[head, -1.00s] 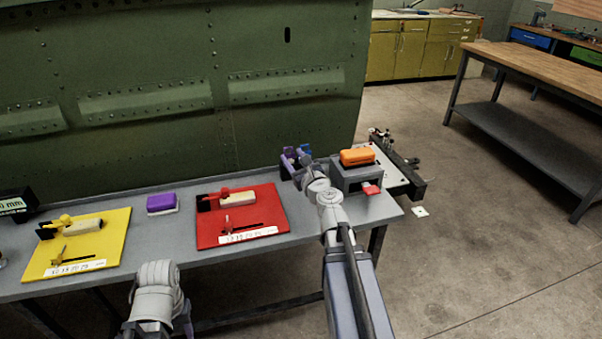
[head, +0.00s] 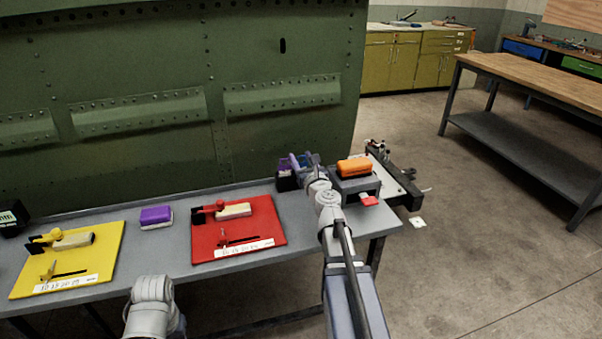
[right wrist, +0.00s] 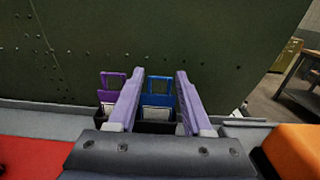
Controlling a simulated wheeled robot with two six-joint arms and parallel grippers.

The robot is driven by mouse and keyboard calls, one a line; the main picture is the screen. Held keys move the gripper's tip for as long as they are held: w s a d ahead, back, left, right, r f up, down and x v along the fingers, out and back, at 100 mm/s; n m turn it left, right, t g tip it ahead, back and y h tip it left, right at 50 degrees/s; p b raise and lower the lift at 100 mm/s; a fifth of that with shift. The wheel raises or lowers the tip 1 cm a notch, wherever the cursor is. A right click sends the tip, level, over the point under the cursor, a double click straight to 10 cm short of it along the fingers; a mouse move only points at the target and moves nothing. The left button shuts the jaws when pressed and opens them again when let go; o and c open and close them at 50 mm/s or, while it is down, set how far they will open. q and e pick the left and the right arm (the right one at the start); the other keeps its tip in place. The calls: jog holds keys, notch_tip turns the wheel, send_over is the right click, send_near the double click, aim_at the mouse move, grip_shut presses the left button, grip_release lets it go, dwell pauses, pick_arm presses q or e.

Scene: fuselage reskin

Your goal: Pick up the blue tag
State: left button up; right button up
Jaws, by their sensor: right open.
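The blue tag (right wrist: 158,86) stands upright in a dark holder (right wrist: 150,124) in the right wrist view, with a frame-shaped top and a pale label below. A purple tag (right wrist: 110,82) stands to its left in the same holder. My right gripper (right wrist: 155,78) is open, its two lilac fingers on either side of the blue tag in that view; I cannot tell how far beyond the fingertips the tag is. In the head view my right gripper (head: 302,162) is over the holder and mostly hides the blue tag. Of my left arm only a grey link shows; its gripper is out of view.
An orange block (head: 355,166) sits on a grey stand close right of my right gripper, with a red piece (head: 369,200) at its front. Red (head: 270,220) and yellow (head: 100,262) boards and a purple block (head: 156,216) lie left. The green fuselage panel (head: 170,70) rises behind.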

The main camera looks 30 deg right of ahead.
jog(key=x, duration=0.3)
jog(key=shift+w+d, duration=0.1)
jog(key=shift+w, duration=0.25)
jog(key=shift+s, duration=0.1)
grip_shut()
